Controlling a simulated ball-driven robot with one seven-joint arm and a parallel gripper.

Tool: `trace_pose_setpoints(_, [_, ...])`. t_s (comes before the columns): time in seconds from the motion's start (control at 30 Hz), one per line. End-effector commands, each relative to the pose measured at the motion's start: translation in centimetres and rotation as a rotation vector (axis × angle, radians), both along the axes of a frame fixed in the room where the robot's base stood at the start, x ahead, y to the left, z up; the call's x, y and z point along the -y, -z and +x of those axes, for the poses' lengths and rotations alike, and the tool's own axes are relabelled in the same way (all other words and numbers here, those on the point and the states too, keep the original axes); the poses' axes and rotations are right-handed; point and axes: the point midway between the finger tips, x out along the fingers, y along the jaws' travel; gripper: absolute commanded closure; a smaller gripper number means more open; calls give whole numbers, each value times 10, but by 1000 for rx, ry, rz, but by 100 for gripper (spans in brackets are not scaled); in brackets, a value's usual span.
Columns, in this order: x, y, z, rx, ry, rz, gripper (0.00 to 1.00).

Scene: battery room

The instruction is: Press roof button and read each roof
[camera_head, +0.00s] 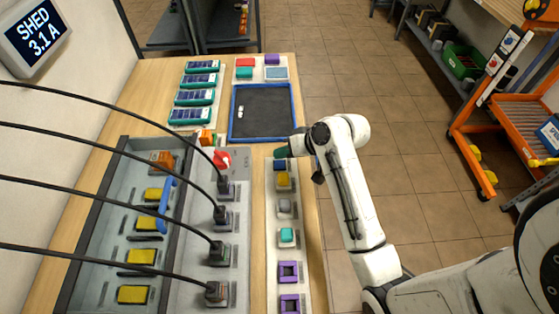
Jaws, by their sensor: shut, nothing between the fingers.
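The strip carries a blue block (281,165), a yellow block (282,180), a grey one (285,206), a teal one (287,236) and two purple square frames (289,271). Several green-edged dark panels (195,97) lie at the back left. No part is labelled as the roof button. A wall screen (37,38) reads "SHED 3.1 A".
Black cables run to plugs (219,251) beside a grey bin (88,220) with yellow blocks. A red knob (222,159) stands nearby.

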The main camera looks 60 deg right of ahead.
Motion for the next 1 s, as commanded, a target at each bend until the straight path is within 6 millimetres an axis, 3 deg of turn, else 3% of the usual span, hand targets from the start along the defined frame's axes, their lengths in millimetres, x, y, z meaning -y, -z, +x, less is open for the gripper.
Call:
trace_pose_setpoints(0.03, [0, -10, 0, 0, 0, 0, 100])
trace_pose_setpoints(0.4, [0, -40, 0, 0, 0, 0, 100])
trace_pose_setpoints(1.0, [0, -40, 0, 0, 0, 0, 100])
